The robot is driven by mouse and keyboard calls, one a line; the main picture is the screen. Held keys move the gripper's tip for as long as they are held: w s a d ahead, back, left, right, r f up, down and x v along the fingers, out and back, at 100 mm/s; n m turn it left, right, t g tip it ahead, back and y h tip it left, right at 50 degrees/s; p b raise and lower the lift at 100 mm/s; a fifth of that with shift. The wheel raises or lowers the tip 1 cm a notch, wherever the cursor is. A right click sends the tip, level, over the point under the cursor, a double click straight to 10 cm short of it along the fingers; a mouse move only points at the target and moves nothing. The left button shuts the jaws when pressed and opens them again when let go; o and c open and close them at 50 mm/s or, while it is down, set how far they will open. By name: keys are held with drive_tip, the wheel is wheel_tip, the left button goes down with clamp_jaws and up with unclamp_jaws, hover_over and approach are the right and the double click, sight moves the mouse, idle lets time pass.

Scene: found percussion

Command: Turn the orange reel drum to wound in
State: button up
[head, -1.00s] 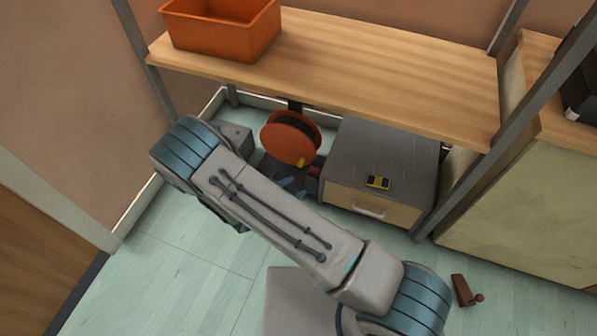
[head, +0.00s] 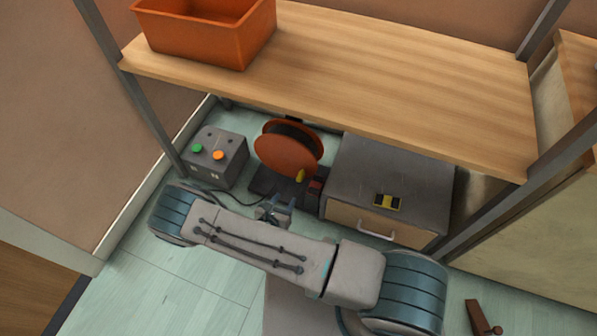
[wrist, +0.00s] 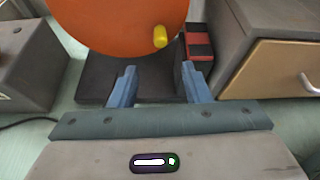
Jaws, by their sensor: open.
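The orange reel drum (head: 285,152) stands upright on a dark base under the wooden shelf. A small yellow crank knob (head: 300,176) sticks out from the lower right of its face. In the wrist view the drum (wrist: 115,22) fills the top, with the yellow knob (wrist: 160,37) near its lower right edge. My gripper (wrist: 158,72) is open and empty, its blue fingers in front of and below the knob, not around it. In the head view my gripper (head: 277,206) is partly hidden by my arm, just in front of the drum's base.
A grey box with green and orange buttons (head: 216,157) stands left of the drum. A grey cabinet with a drawer (head: 385,170) stands close on the right, a yellow-black item (head: 388,201) on top. The shelf (head: 390,65) overhangs, bearing an orange bin (head: 200,35). A red-black block (wrist: 197,45) sits beside the knob.

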sight(298, 180)
drive_tip(key=b+x, duration=0.4)
drive_tip(key=x, duration=0.8)
drive_tip(key=shift+s+f, duration=0.1)
drive_tip(key=shift+f, duration=0.05)
drive_tip(key=shift+w+d+f+b, duration=0.15)
drive_tip(key=shift+w+d+b, duration=0.2)
drive_tip(key=shift+w, duration=0.25)
drive_tip(key=shift+a, duration=0.1)
clamp_jaws()
